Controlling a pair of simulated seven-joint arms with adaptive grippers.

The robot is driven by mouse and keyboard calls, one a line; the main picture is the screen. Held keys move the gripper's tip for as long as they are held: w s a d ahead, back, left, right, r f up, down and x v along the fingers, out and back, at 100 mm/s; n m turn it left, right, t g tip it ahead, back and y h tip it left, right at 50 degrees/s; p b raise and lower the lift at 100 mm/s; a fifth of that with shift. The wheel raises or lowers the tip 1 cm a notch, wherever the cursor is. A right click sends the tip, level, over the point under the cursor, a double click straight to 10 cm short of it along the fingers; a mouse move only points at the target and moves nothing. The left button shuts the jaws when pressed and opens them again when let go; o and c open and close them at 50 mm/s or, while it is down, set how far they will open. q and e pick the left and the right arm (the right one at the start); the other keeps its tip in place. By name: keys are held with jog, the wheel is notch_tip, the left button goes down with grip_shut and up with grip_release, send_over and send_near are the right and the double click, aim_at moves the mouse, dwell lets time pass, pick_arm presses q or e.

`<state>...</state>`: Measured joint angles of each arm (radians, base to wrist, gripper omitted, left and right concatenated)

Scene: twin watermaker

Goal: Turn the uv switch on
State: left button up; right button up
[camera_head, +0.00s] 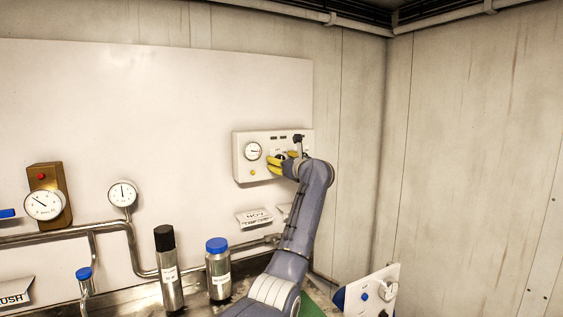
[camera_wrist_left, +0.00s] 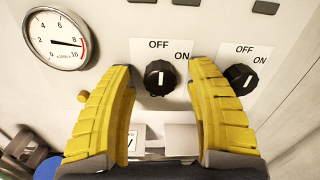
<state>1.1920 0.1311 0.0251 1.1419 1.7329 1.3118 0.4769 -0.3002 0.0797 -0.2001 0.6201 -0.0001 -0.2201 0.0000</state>
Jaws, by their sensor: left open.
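A white control panel (camera_head: 241,174) is on the back wall in the head view. In the left wrist view it shows two black rotary knobs, a left knob (camera_wrist_left: 159,78) and a right knob (camera_wrist_left: 241,79), each under OFF and ON labels. No UV label is readable. The left knob's pointer is roughly upright, near OFF; the right knob's setting is unclear. My left gripper (camera_head: 281,159) is open at the panel, with yellow fingers (camera_wrist_left: 160,70) on either side of the left knob. Gaps show between the fingers and that knob. My right gripper is not in view.
The panel has a round gauge (camera_wrist_left: 59,40) and a small yellow button (camera_wrist_left: 83,97) left of the knobs. Below are a black-capped bottle (camera_head: 170,272), a blue-capped jar (camera_head: 218,272) and pipes (camera_head: 130,229). A small white panel (camera_head: 372,293) stands at lower right.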

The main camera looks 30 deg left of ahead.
pick_arm(q)
jog(key=shift+c, duration=0.2)
grip_shut()
jog(key=shift+m, duration=0.3)
jog(key=m, duration=0.5)
jog(key=shift+r+m, duration=0.1)
jog(key=shift+m, duration=0.2)
jog(key=m, duration=0.5)
jog(key=shift+r, duration=0.1)
jog(key=shift+m, duration=0.4)
